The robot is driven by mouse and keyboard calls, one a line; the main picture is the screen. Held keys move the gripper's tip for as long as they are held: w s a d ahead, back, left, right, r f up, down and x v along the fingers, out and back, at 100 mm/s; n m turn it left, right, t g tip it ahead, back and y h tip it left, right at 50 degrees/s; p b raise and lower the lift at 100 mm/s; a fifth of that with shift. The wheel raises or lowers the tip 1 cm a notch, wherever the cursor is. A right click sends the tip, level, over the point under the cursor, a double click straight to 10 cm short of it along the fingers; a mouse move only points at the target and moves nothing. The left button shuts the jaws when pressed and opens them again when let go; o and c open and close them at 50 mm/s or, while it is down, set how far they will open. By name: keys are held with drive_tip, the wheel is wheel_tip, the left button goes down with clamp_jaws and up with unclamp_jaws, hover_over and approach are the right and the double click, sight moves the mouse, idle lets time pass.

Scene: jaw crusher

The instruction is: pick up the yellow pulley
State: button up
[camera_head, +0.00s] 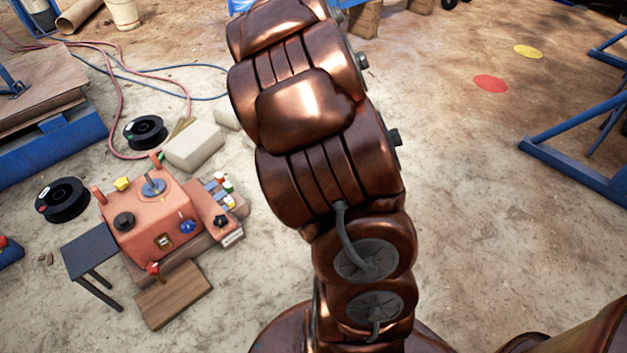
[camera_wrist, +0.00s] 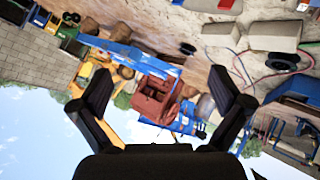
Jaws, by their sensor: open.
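I cannot make out a yellow pulley for certain in either view. A small yellow piece (camera_head: 122,184) sits on the top left of an orange-red machine model (camera_head: 160,222) on the floor, and it is too small to tell what it is. My gripper (camera_wrist: 160,80) shows in the wrist view with two dark fingers spread wide apart and nothing between them. It faces the wider yard, far from a red machine (camera_wrist: 158,98) seen beyond the fingers. In the head view my arm hides the middle, and the gripper is out of frame.
Two black spools (camera_head: 145,132) (camera_head: 62,200), a pale block (camera_head: 194,146), a dark small table (camera_head: 90,250) and a wooden board (camera_head: 173,295) surround the model. Hoses cross behind. Blue frames stand at right. Flat red (camera_head: 490,83) and yellow (camera_head: 528,51) discs lie on open ground.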

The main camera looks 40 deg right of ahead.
drive_tip(key=w+d+f+n+t+y+b, duration=0.15)
drive_tip(key=f+b, duration=0.25)
drive_tip(key=f, duration=0.5)
drive_tip(key=w+d+f+t+y+b, duration=0.1)
drive_tip(key=d+f+t+b, duration=0.2)
drive_tip(key=f, duration=0.5)
drive_tip(key=w+d+f+n+y+b, duration=0.15)
drive_tip(key=f+b, duration=0.25)
drive_tip(key=f, duration=0.5)
drive_tip(key=a+f+t+y+b, duration=0.1)
drive_tip(key=f, duration=0.1)
drive_tip(key=a+f+y+b, duration=0.1)
drive_tip(key=f+b, duration=0.1)
drive_tip(key=f, duration=0.1)
drive_tip(key=s+a+f+t+y+b, duration=0.1)
drive_tip(key=f, duration=0.2)
drive_tip(key=shift+a+t, duration=0.1)
drive_tip(key=shift+t, duration=0.25)
drive_tip(key=shift+w+a+f+b, duration=0.1)
drive_tip(key=shift+w+f+b, duration=0.1)
drive_tip(key=shift+b, duration=0.1)
drive_tip(key=shift+b+x, duration=0.7)
drive_tip(key=shift+x, duration=0.8)
drive_tip(key=shift+r+b+x, duration=0.2)
drive_tip(key=shift+b+x, duration=0.25)
drive_tip(key=shift+x, duration=0.55)
drive_tip(key=shift+r+b+x, duration=0.2)
drive_tip(key=shift+b+x, duration=0.25)
drive_tip(key=shift+x, duration=0.55)
drive_tip(key=shift+w, duration=0.2)
